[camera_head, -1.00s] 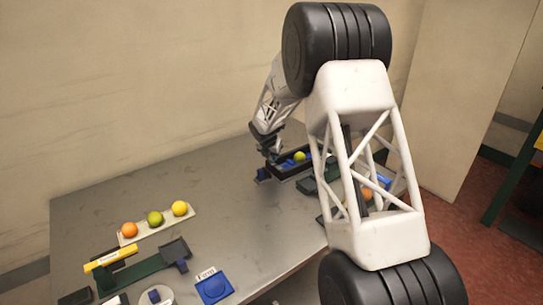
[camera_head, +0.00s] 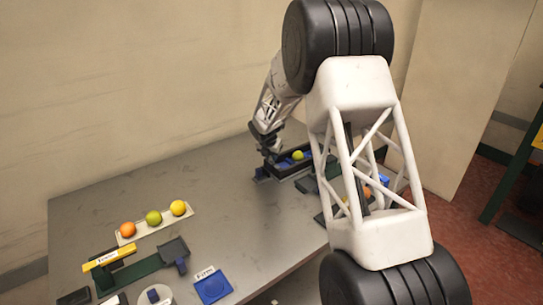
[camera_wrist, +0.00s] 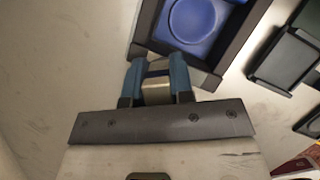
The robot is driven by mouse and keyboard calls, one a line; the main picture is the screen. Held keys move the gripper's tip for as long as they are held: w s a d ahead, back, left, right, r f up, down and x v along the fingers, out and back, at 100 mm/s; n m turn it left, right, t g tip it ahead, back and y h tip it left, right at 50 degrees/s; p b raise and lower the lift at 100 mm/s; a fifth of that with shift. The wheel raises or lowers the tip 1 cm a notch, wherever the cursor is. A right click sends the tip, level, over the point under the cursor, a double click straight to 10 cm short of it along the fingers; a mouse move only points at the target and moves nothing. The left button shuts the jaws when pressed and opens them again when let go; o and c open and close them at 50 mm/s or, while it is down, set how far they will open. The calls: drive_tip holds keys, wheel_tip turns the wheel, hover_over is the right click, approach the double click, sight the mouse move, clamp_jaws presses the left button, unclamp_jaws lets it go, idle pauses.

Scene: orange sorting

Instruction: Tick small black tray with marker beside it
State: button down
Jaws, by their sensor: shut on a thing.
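In the wrist view the black tray's frame (camera_wrist: 226,68) surrounds a blue round-hollowed insert (camera_wrist: 195,22). My gripper (camera_head: 266,152) is at the tray's left end. In the wrist view the blue fingers of my gripper (camera_wrist: 156,82) are shut on a small tan-grey piece (camera_wrist: 156,90), likely the marker, close beside the tray's near edge. Its tip is hidden, and I cannot tell whether it touches the tray.
A pale strip (camera_head: 183,221) with three fruits, a yellow labelled bar (camera_head: 109,258) and a blue tray (camera_head: 213,289) lie at front left. The middle of the table is clear.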

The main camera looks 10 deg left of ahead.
drive_tip(key=shift+r, duration=0.15)
drive_tip(key=shift+r, duration=3.4)
